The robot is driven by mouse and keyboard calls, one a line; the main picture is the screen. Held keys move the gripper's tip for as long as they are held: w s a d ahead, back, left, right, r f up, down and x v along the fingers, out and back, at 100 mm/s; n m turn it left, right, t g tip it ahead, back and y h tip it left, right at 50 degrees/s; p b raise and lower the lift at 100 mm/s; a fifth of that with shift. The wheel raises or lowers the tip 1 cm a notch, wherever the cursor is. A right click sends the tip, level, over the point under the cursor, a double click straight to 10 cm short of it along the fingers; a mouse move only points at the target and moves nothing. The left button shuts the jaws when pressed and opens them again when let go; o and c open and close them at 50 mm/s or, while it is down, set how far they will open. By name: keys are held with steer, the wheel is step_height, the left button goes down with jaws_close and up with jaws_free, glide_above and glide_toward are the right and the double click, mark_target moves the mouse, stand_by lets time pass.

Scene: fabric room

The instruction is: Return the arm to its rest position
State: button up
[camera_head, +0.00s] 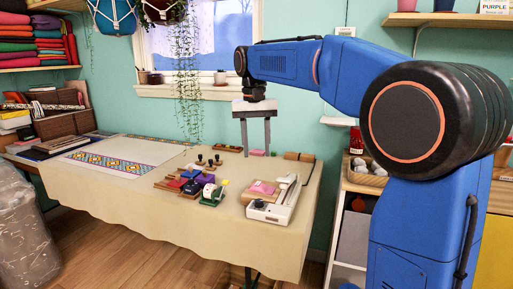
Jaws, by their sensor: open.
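My blue arm reaches from the right side of the view to the left, with its wrist pointing down over the back right part of the table. My gripper (257,146) hangs above the far side of the table with its two grey fingers pointing down and apart. Nothing shows between the fingers. The arm's upper links are clear of the table.
The cloth-covered table (110,192) holds a white device (274,203), several coloured stamps (190,183) and a patterned cloth (125,151). A shelf unit (351,240) stands right of the table. A window (200,50) and hanging plant (187,90) are behind. The wooden floor (115,255) in front is clear.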

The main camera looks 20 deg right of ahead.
steer(key=s+d+f+n+t, duration=0.1)
steer(key=s+d+f, duration=0.1)
steer(key=s+f, duration=0.5)
steer(key=s+d+f+n+t, duration=0.1)
steer(key=s+f, duration=0.6)
steer(key=s, duration=0.8)
steer(key=s+d+f+n+t, duration=0.1)
steer(key=s+d+f+t, duration=0.2)
steer(key=s, duration=0.8)
step_height(320, 180, down, 4)
steer(key=shift+s+d+f, duration=0.1)
steer(key=shift+s+d, duration=0.2)
steer(key=shift+d, duration=0.7)
